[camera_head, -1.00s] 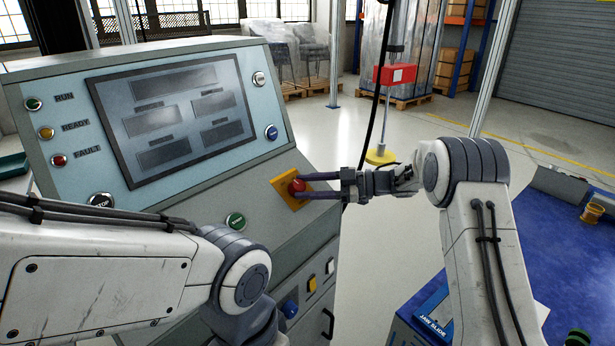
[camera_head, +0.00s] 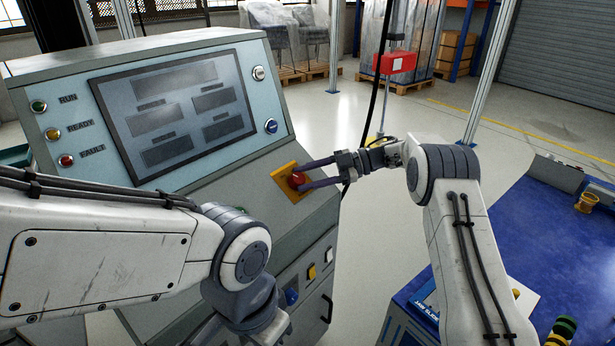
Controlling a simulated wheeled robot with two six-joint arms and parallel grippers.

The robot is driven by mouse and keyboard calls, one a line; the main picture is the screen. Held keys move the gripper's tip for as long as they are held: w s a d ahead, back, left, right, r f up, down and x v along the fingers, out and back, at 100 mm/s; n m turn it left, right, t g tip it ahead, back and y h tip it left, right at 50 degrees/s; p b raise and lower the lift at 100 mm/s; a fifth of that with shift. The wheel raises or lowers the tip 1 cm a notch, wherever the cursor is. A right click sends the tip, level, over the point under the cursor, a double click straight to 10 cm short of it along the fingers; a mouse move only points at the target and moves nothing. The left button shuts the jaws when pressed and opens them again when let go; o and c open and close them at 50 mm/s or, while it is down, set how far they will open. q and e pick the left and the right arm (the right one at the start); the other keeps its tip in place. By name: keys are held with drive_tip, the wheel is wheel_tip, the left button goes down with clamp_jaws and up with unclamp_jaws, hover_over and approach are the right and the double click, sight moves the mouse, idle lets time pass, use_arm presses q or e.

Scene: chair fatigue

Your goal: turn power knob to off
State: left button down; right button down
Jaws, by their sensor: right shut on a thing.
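No lettering around the red knob is readable.
The console screen (camera_head: 175,115) is left of the knob, with indicator lamps labelled RUN, READY and FAULT beside it. Blue, yellow and white controls (camera_head: 312,271) sit on the lower front. A blue-topped table (camera_head: 530,230) stands at the right. Open floor lies between.

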drive_tip(key=shift+w+d, duration=0.1)
drive_tip(key=shift+c, duration=1.7)
unclamp_jaws()
drive_tip(key=v, duration=1)
drive_tip(key=shift+d, duration=0.2)
drive_tip(key=shift+r, duration=0.1)
